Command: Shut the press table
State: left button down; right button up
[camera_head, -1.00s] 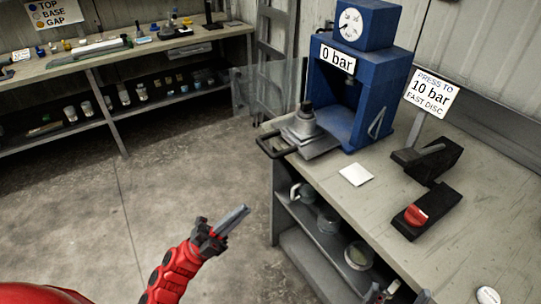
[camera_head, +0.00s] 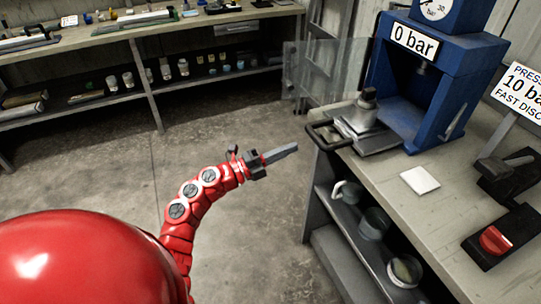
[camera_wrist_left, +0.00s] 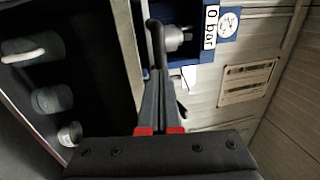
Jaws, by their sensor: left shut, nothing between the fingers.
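The press table (camera_head: 386,141) is a grey metal plate slid out to the front left of the blue press (camera_head: 398,112). A black loop handle (camera_head: 324,142) sticks out from its front over the bench edge. In the left wrist view the closed fingers (camera_wrist_left: 160,80) point toward the handle (camera_wrist_left: 155,42); the gap there is hard to judge. My right gripper is not in view.
A clear panel (camera_head: 292,72) stands open left of the press. On the bench are a white square (camera_head: 420,180), a red switch (camera_head: 494,240) and a lever (camera_head: 505,150). Pots (camera_head: 374,222) sit on the shelf below. The floor left of the bench is free.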

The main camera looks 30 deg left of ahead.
aim_at(346, 131)
pick_arm(q)
jog(key=x, duration=0.4)
jog(key=shift+w+d, duration=0.1)
jog(key=shift+d, duration=0.1)
jog(key=f+x, duration=0.1)
jog(key=x, duration=0.3)
jog(key=b+x, duration=0.1)
jog(key=x, duration=0.4)
jog(key=f+b+x, duration=0.1)
jog(key=x, duration=0.3)
jog(key=shift+w+d+f, duration=0.25)
jog(key=shift+w+f, duration=0.1)
jog(key=shift+w+d+r, duration=0.1)
jog(key=shift+w+d, duration=0.2)
jog(key=shift+w, duration=0.05)
